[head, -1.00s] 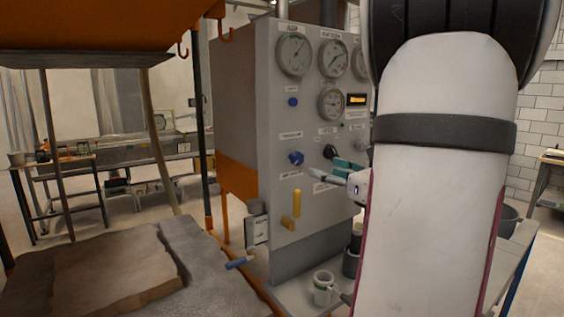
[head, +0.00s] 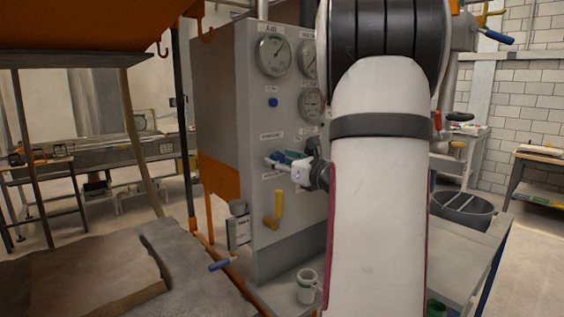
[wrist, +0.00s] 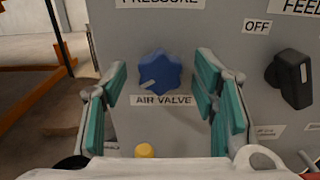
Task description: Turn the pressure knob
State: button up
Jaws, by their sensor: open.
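The blue lobed pressure knob (wrist: 158,72) is on the grey panel (wrist: 130,120) in the wrist view, between a label ending in PRESSURE above and an AIR VALVE label below. Its white pointer mark faces lower left. My gripper (wrist: 161,76) is open, with one teal-padded finger on each side of the knob. There are visible gaps on both sides, and I cannot tell how far the fingertips are from the panel. In the head view my gripper (head: 288,160) is in front of the panel and largely hides the knob.
A black knob (wrist: 292,78) is right of my right finger. A yellow handle (head: 277,210) sticks out below my gripper. Gauges (head: 273,56) and a small blue button (head: 273,102) are above. A mug (head: 306,286) stands on the ledge below.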

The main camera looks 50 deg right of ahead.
jog(key=c, duration=1.2)
jog(key=shift+o, duration=0.2)
jog(key=shift+f+n+b, duration=0.1)
jog(key=shift+n+b, duration=0.3)
jog(key=shift+b, duration=0.3)
jog(key=n+b, duration=0.3)
jog(key=b, duration=0.2)
jog(key=shift+w+f, duration=0.1)
jog(key=shift+f, duration=0.05)
jog(key=n+b, duration=0.5)
jog(key=b, duration=0.4)
jog(key=n+b, duration=0.5)
jog(key=b, duration=0.3)
jog(key=shift+n, duration=0.3)
jog(key=n+b, duration=0.3)
jog(key=b, duration=0.1)
jog(key=shift+d+r+n+b, duration=0.1)
jog(key=shift+r+n+b, duration=0.2)
jog(key=shift+n+b, duration=0.1)
